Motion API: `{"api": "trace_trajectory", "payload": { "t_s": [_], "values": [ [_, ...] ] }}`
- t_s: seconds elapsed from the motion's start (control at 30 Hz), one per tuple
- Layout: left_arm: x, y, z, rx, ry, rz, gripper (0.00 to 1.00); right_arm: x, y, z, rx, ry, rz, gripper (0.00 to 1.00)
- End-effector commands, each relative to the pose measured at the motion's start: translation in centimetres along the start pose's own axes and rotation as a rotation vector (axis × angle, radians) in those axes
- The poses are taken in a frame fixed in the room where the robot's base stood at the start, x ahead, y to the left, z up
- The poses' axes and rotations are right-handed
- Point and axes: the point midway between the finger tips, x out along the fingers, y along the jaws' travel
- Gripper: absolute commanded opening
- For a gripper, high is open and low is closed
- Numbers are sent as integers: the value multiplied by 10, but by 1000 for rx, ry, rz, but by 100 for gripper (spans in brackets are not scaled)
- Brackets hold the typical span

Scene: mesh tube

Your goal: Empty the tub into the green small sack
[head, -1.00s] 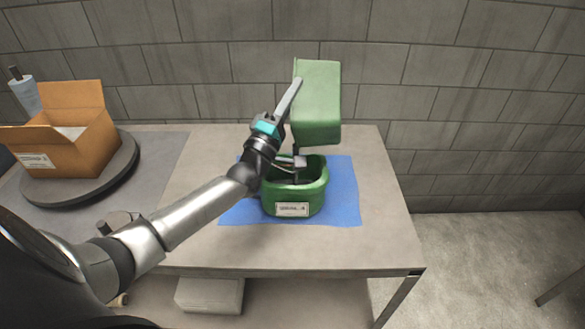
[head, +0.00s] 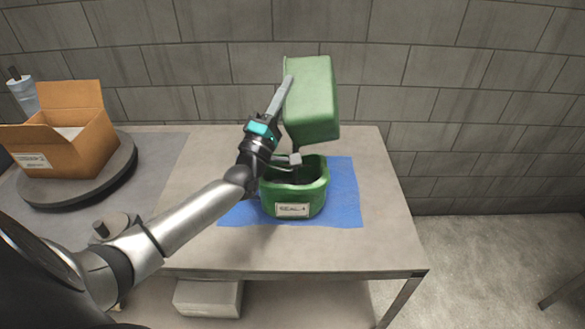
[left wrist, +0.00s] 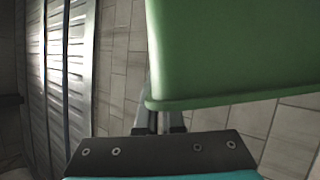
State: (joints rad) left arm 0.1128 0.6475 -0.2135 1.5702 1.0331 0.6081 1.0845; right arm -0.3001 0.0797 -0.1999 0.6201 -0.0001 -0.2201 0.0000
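A green tub (head: 312,100) is held in the air, steeply tilted, above and slightly behind the green small sack (head: 293,206). My left gripper (head: 280,97) is shut on the tub's edge; in the left wrist view the fingers (left wrist: 160,122) meet the rim of the tub (left wrist: 225,50). The tub's inside and anything in it are hidden. The sack stands upright and open at the top, with a white label in front. Its inside is dark, and I cannot tell what it holds. My right gripper is not in view.
The sack stands on a blue mat (head: 344,195) on a grey table (head: 385,240). At the left, an open cardboard box (head: 75,150) sits on a round dark stand (head: 105,182). A block wall is behind. The table is clear right of the mat.

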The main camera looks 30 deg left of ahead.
Motion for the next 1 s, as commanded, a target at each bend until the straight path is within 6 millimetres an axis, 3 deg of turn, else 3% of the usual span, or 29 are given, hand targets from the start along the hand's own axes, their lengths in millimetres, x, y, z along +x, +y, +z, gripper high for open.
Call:
{"api": "trace_trajectory", "payload": {
  "t_s": [0.73, 1.0],
  "values": [
    [-6, -1, -13, -75, 47, 31, 0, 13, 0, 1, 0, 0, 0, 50],
    [-14, -5, -25, -152, 96, 62, 0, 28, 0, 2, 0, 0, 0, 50]
  ]
}}
